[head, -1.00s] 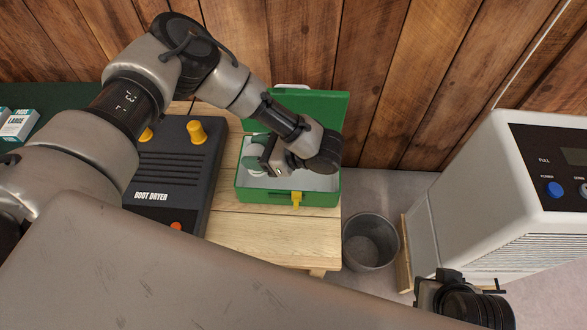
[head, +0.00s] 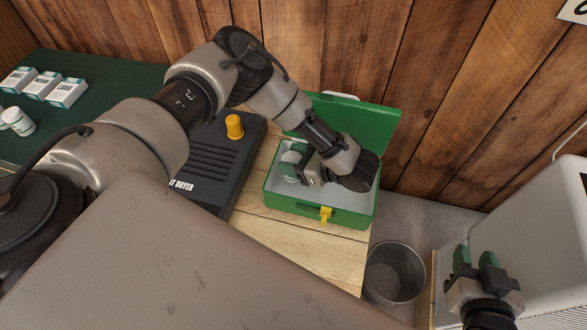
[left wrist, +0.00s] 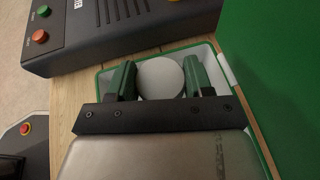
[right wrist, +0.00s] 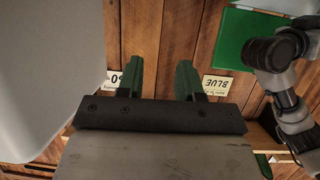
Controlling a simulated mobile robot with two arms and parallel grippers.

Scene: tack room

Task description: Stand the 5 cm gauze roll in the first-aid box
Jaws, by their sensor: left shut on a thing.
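The first-aid box (head: 345,214) is green with a white inside and a yellow latch, and its lid (head: 362,125) stands open. The gauze roll is a white round shape (left wrist: 160,78) between the green fingers of my left gripper (left wrist: 158,82). In the head view the left gripper (head: 298,166) reaches down inside the box at its left part, shut on the roll. The roll's end faces the left wrist camera; its base is hidden, so I cannot tell if it touches the floor. My right gripper (head: 474,258) is open and empty, away from the box.
A dark boot dryer (head: 215,150) stands left of the box on the wooden bench (head: 300,245). A metal bin (head: 394,273) and a white appliance (head: 545,225) are at right.

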